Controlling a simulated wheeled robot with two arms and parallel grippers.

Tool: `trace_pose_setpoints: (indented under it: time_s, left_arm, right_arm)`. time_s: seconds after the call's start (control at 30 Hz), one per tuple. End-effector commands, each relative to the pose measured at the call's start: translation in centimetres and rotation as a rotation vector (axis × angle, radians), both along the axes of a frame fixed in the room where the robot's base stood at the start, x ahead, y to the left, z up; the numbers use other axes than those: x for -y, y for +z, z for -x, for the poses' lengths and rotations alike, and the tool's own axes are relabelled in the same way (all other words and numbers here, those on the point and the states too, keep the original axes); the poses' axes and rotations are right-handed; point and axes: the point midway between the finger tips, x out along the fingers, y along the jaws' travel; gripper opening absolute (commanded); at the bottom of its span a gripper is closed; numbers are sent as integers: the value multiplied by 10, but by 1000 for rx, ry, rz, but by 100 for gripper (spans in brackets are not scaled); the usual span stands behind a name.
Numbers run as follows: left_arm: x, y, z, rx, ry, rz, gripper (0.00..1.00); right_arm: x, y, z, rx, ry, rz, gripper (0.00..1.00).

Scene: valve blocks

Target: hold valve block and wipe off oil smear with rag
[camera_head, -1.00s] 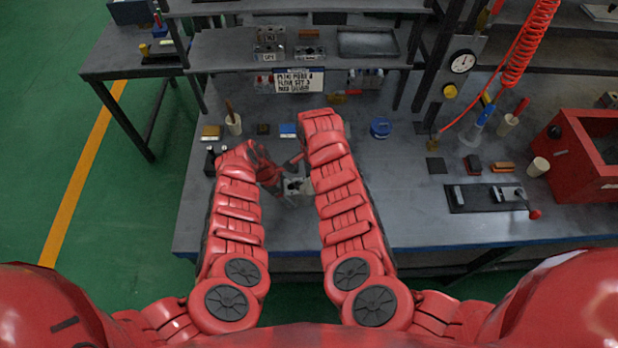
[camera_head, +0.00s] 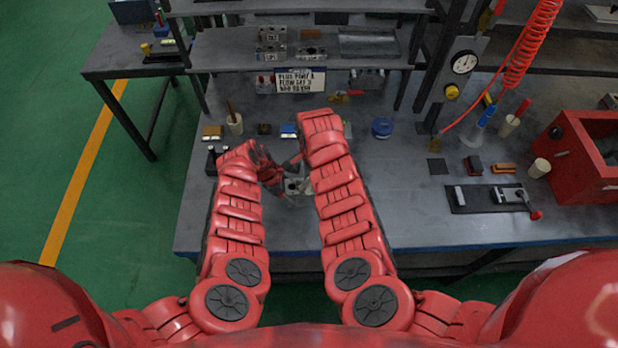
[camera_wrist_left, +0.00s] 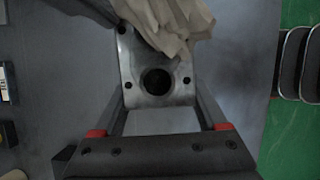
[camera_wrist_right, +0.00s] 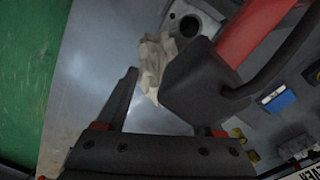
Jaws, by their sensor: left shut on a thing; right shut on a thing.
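The valve block (camera_wrist_left: 130,62) is a grey metal block with a round dark bore and small bolt holes. It also shows in the head view (camera_head: 296,187), partly covered by my arms. My left gripper (camera_wrist_left: 158,108) is shut on it, one finger on each side. The crumpled beige rag (camera_wrist_left: 168,20) lies over the block's far end in the left wrist view. My right gripper (camera_wrist_right: 148,85) is shut on the rag, which also shows in the right wrist view (camera_wrist_right: 153,62). One right finger is mostly hidden there, and my right gripper is hidden in the head view. I cannot make out an oil smear.
A blue round container (camera_head: 382,128) stands right of my arms. A lever fixture (camera_head: 487,197) and a red bin (camera_head: 567,165) are farther right. A shelf (camera_head: 230,50) with more blocks and a sign (camera_head: 301,80) is behind. The bench front between arms and fixture is clear.

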Motion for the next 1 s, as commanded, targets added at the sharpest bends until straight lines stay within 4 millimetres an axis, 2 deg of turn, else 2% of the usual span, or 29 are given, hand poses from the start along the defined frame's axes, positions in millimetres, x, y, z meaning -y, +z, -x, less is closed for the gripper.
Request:
trace_pose_setpoints:
  time_s: [0.17, 0.7, 1.0]
  left_arm:
    - [1, 1, 0, 0, 0, 3, 0]
    - [1, 1, 0, 0, 0, 2, 0]
    - [1, 0, 0, 0, 0, 3, 0]
  right_arm:
    - [6, 0, 0, 1, 0, 2, 25]
    - [-19, 0, 1, 4, 1, -1, 25]
    - [-5, -1, 1, 1, 1, -1, 25]
